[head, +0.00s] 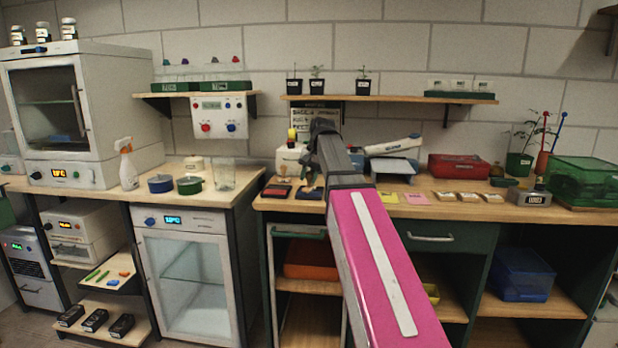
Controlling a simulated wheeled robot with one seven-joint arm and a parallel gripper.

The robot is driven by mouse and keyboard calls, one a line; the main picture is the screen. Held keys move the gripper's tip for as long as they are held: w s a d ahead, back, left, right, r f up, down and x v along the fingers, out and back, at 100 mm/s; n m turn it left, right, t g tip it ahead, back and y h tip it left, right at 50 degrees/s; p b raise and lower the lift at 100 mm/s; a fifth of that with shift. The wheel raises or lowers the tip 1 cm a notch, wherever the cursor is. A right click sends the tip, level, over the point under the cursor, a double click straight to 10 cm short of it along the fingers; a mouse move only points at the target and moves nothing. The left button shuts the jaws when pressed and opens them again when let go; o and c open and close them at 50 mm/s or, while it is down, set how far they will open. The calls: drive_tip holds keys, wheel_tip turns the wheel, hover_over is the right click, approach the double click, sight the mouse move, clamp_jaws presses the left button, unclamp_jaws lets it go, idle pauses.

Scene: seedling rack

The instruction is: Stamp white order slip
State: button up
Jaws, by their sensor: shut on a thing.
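My gripper (311,177) is at the far end of my pink and grey arm, low over the bench. It is small and partly hidden by the arm. It is shut on a small brownish thing, probably a stamp, just above or at a dark blue pad (309,193); contact cannot be told. A red pad (277,190) in a dark case lies to the left. A yellow slip (388,197) and a pink slip (415,198) lie right of my arm. I see no white slip; my arm covers the bench beside the yellow one.
Several small tan-and-white items (468,197) lie along the bench (400,210) at right. Behind are a white tray-like device (392,167) and a red crate (458,167). A green bin (584,180) stands far right. A shelf (390,98) with potted seedlings hangs above.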

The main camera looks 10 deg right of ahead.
drive_tip(key=shift+f, duration=0.6)
idle(1.4)
drive_tip(key=shift+r, duration=0.1)
drive_tip(key=shift+r, duration=3.45)
